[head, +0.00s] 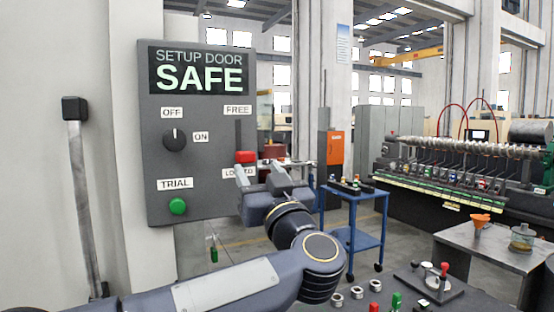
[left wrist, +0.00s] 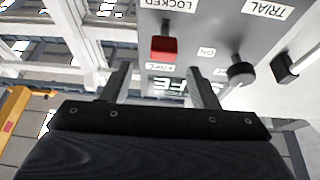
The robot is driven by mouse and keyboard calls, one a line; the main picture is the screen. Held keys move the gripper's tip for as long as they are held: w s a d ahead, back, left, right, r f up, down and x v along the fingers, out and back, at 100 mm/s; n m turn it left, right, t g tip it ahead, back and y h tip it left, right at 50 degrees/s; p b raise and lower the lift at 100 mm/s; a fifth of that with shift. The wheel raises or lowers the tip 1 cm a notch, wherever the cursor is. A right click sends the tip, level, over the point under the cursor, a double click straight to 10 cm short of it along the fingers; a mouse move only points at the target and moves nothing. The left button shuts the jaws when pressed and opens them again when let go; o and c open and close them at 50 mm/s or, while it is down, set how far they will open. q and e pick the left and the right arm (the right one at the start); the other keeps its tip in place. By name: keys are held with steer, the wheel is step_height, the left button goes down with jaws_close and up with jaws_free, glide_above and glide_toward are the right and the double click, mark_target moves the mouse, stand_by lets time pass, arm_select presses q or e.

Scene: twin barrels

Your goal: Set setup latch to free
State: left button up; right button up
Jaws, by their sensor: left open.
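The setup latch is a red block handle (head: 245,157) on a vertical slot in the grey panel (head: 210,135). In the head view it sits at the slot's lower part, just above the LOCKED label, with the FREE label above the slot. The left wrist view shows the panel upside down, with the red handle (left wrist: 163,48) ahead of the fingers. My left gripper (head: 260,172) is open, just below and right of the handle. Its fingers (left wrist: 158,82) appear empty and apart from the handle. The gripper hides part of the LOCKED label. My right gripper is not in view.
The panel also bears a SAFE display (head: 199,78), a black OFF/ON knob (head: 174,139) and a green TRIAL button (head: 177,206). A grey lever (head: 80,180) stands at the left. A blue cart (head: 352,225) and a worktable with small parts stand at the right.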

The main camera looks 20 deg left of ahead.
mark_target(248, 158)
arm_select(q)
steer(key=shift+a+g, duration=0.15)
steer(key=shift+g, duration=0.25)
steer(key=p+x, duration=0.2)
steer(key=x, duration=0.5)
steer(key=shift+w+a+r, duration=0.1)
steer(key=shift+a+r, duration=0.05)
steer(key=shift+a, duration=0.05)
jaws_close()
